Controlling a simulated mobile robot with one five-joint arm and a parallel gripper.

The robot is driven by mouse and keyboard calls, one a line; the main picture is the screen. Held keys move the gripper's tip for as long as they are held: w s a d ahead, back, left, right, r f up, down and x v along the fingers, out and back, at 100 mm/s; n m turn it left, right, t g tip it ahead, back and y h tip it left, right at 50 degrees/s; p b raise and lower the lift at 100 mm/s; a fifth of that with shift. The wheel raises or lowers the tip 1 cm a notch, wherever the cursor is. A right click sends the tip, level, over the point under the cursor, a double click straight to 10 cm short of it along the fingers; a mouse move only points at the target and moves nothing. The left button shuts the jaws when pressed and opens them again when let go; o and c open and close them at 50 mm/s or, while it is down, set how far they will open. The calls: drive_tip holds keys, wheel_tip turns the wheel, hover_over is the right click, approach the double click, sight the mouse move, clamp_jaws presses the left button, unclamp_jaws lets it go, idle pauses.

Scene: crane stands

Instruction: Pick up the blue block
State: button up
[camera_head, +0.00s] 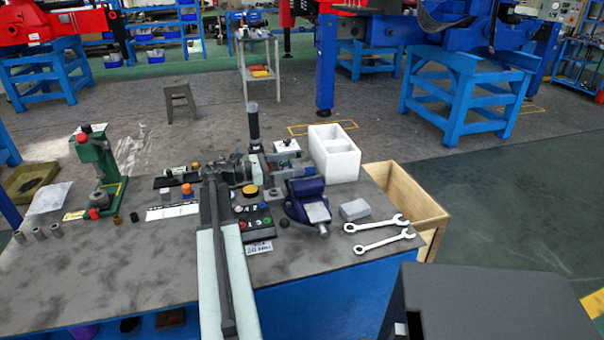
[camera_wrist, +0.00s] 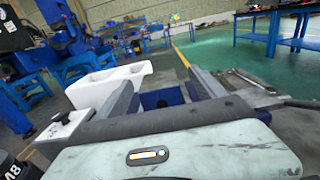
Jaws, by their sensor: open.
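A dark blue vise-like body (camera_head: 305,197) stands on the workbench right of centre in the head view. In the wrist view a dark blue piece (camera_wrist: 162,99) shows beyond and between my fingers, its lower part hidden by my gripper's palm. I cannot tell whether this is the vise or a separate blue block. My gripper (camera_wrist: 164,82) is open, its two grey fingers spread apart, with nothing seen held. In the head view my arm reaches over the bench and my gripper (camera_head: 284,164) is above it, behind and left of the vise; its fingertips are hard to make out.
A white compartment box (camera_head: 345,163) stands behind the vise. A grey block (camera_head: 354,210) and two wrenches (camera_head: 382,241) lie to its right. A button box (camera_head: 253,222) sits left of the vise. A green press (camera_head: 100,170) stands far left. The bench's front left is mostly clear.

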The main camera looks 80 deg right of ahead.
sight(311, 161)
drive_tip(key=x, duration=0.6)
drive_tip(key=shift+s+d+f, duration=0.2)
drive_tip(key=shift+d, duration=0.1)
clamp_jaws()
